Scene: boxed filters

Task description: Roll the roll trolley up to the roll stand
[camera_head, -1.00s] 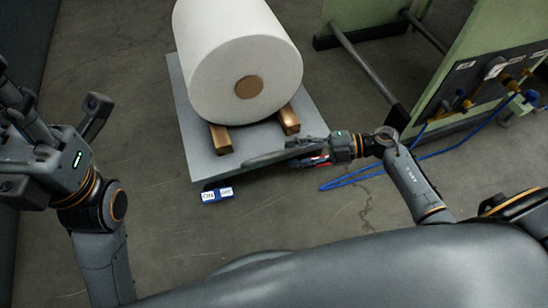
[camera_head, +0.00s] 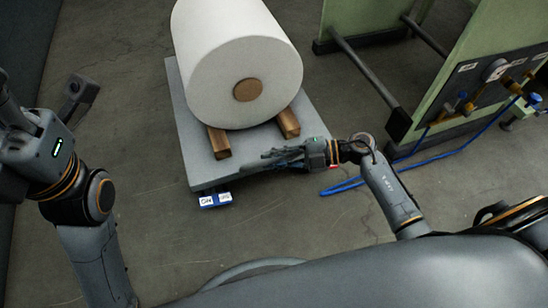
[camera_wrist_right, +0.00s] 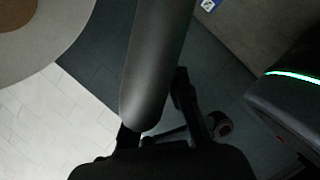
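The roll trolley (camera_head: 184,128) is a flat grey platform. It carries a large white roll (camera_head: 225,60) with a brown core, resting between wooden chocks (camera_head: 219,143). The roll stand (camera_head: 447,88), a green frame with dark bars, is to the right, with a gap between it and the trolley. My right gripper (camera_head: 272,158) is at the trolley's near edge; its fingers look dark and bunched. In the right wrist view a dark rounded bar (camera_wrist_right: 150,75) hides much of the fingers, so I cannot tell its grip. My left gripper (camera_head: 42,100) is spread and empty at the left.

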